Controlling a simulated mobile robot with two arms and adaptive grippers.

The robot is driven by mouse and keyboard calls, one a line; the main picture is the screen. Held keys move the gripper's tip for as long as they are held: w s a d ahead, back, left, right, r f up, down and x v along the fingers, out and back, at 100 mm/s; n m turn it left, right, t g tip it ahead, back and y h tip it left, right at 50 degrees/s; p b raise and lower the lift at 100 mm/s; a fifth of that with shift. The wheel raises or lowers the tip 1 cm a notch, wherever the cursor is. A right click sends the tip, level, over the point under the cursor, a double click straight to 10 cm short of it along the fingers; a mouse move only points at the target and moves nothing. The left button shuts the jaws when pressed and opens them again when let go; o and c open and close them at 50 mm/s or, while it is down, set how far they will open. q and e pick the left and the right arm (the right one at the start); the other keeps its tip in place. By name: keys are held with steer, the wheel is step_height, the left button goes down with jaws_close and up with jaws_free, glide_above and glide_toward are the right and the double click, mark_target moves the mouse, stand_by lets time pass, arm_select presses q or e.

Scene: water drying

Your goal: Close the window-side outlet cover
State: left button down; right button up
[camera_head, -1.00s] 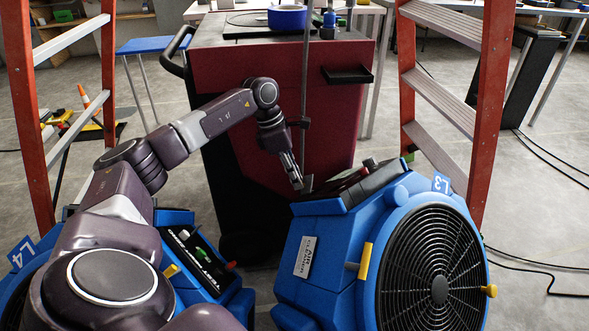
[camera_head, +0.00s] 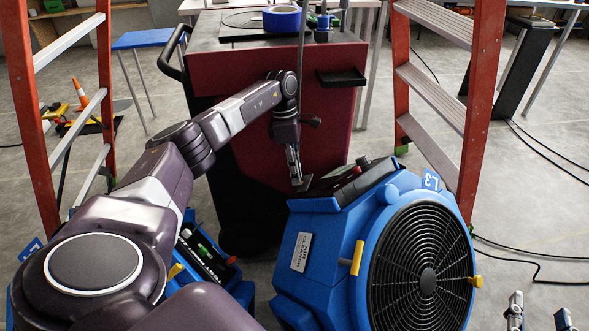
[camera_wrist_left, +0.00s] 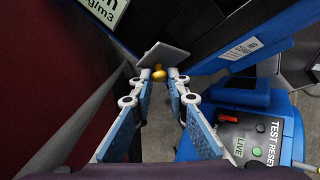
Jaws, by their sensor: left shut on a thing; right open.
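My left gripper (camera_head: 297,178) points down beside the back left edge of the blue L3 machine (camera_head: 312,250). In the left wrist view its fingertips (camera_wrist_left: 160,80) close on a small gold knob (camera_wrist_left: 159,75). The knob is at the edge of a tilted grey plate (camera_wrist_left: 166,55), which looks like the outlet cover. The plate also shows small at the fingertips in the head view (camera_head: 304,185). The outlet under it is not visible. My right gripper (camera_head: 540,312) is open and empty at the bottom right.
A dark red cart (camera_head: 240,60) stands behind. Red ladder legs (camera_head: 482,110) stand at both sides. A TEST/RESET panel (camera_wrist_left: 255,135) shows in the wrist view. My left arm hides most of the L4 machine. Cables (camera_head: 545,150) lie on the floor at right.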

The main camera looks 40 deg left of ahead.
steer(key=shift+f, duration=0.3)
arm_select(q)
steer(key=c, duration=1.9)
jaws_free()
